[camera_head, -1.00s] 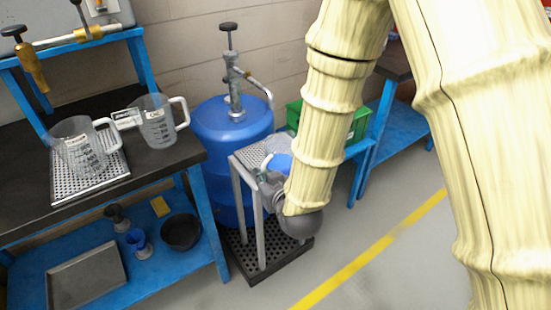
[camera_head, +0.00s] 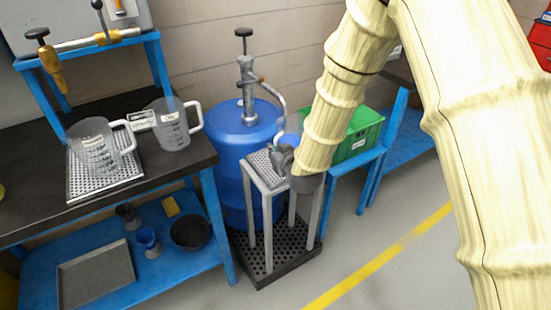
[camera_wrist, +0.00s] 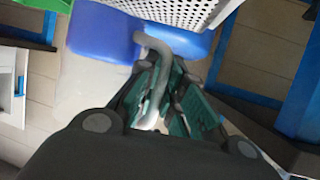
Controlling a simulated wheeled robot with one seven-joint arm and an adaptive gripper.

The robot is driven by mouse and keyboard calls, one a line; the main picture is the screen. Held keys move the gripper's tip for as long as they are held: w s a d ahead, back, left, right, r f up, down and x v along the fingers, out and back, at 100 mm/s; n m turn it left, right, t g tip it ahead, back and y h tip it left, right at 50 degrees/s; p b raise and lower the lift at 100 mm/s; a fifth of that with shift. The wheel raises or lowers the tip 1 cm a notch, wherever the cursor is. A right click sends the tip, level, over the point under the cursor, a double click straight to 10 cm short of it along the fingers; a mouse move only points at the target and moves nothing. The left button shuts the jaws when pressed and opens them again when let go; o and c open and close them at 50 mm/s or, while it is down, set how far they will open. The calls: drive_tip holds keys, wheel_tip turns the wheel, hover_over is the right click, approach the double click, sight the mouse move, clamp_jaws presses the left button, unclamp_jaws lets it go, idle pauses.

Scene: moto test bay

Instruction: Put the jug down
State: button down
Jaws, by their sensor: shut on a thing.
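The held jug is clear with blue liquid in it. In the head view, only a small blue part (camera_head: 289,138) shows beside the end of my arm, close to the drum's spout and the back right of the perforated stand. In the wrist view, its blue-filled body (camera_wrist: 100,32) is at upper left, with a pale grey handle between my fingers. My gripper (camera_wrist: 168,82) is shut on that handle. The perforated stand top (camera_head: 262,166) also shows in the wrist view (camera_wrist: 185,10). I cannot tell whether the jug touches it. My arm hides much of the jug.
A blue drum (camera_head: 235,150) with a hand pump (camera_head: 247,85) stands behind the stand. Two clear jugs (camera_head: 98,145) (camera_head: 172,130) stand on the left bench. A green crate (camera_head: 358,138) sits at right on a blue table. The floor at right is open.

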drive_tip(key=shift+w+f, duration=0.1)
drive_tip(key=shift+w, duration=0.4)
drive_tip(key=shift+f, duration=1.65)
drive_tip(key=shift+f, duration=0.15)
drive_tip(key=c, duration=1.5)
unclamp_jaws()
drive_tip(key=shift+s, duration=0.1)
drive_tip(key=shift+c, duration=0.2)
drive_tip(key=v, duration=1.2)
